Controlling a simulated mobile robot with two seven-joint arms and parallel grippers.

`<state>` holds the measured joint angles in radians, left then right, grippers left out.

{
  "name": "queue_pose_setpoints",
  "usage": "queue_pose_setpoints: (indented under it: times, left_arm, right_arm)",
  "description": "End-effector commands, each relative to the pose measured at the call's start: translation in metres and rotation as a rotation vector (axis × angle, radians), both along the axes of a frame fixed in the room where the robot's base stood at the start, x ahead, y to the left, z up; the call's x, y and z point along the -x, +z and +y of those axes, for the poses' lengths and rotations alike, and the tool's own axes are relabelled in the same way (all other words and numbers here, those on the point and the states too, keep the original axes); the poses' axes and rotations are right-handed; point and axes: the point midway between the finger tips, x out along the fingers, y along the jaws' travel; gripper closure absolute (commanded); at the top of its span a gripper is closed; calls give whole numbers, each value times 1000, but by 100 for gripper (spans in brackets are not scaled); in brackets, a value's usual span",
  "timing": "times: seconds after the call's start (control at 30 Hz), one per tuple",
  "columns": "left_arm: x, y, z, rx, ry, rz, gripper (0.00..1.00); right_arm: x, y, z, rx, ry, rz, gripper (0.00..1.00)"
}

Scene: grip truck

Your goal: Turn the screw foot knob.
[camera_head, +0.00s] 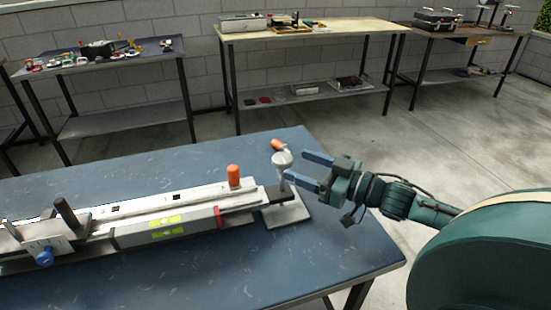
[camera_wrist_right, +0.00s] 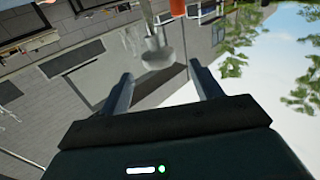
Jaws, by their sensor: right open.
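The screw foot knob (camera_head: 282,159) is a rounded grey knob at the right end of a long metal rail device (camera_head: 150,211) on the blue table. It stands above a pale foot plate (camera_head: 288,211). My right gripper (camera_head: 294,166) is open, its two blue fingers pointing left at the knob. In the right wrist view the knob (camera_wrist_right: 157,58) shows ahead between the two spread fingers (camera_wrist_right: 160,74), with no clear contact. My left gripper is not in view.
An orange handle (camera_head: 278,146) is just behind the knob, and another orange grip (camera_head: 234,176) stands on the rail. The blue table (camera_head: 210,270) is bare in front. Other workbenches (camera_head: 320,30) with tools stand along the back wall.

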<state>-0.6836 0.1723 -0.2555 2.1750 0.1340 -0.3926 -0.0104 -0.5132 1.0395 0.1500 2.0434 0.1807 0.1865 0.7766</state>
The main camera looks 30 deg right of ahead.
Motion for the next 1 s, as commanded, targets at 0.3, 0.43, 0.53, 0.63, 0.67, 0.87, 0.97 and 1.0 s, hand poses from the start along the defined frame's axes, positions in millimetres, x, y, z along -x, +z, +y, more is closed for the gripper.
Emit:
queue_pose_setpoints:
  times: [0.3,0.43,0.53,0.63,0.67,0.87,0.97,1.0]
  left_arm:
    - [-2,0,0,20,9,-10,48]
    - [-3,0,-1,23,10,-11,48]
    - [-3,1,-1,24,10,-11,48]
    - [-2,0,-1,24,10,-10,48]
    - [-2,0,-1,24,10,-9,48]
    - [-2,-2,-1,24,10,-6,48]
    - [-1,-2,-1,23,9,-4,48]
    - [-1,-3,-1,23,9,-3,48]
  right_arm:
    - [-33,0,16,-2,-1,-4,36]
    - [-46,1,22,1,-1,-3,36]
    - [-54,1,27,-2,-1,-2,36]
    - [-60,0,30,-2,-2,0,36]
    - [-62,0,30,-2,-2,0,36]
    - [-67,0,34,-1,-1,0,36]
    - [-68,0,34,0,-1,1,36]
    - [-68,0,34,0,-1,1,36]
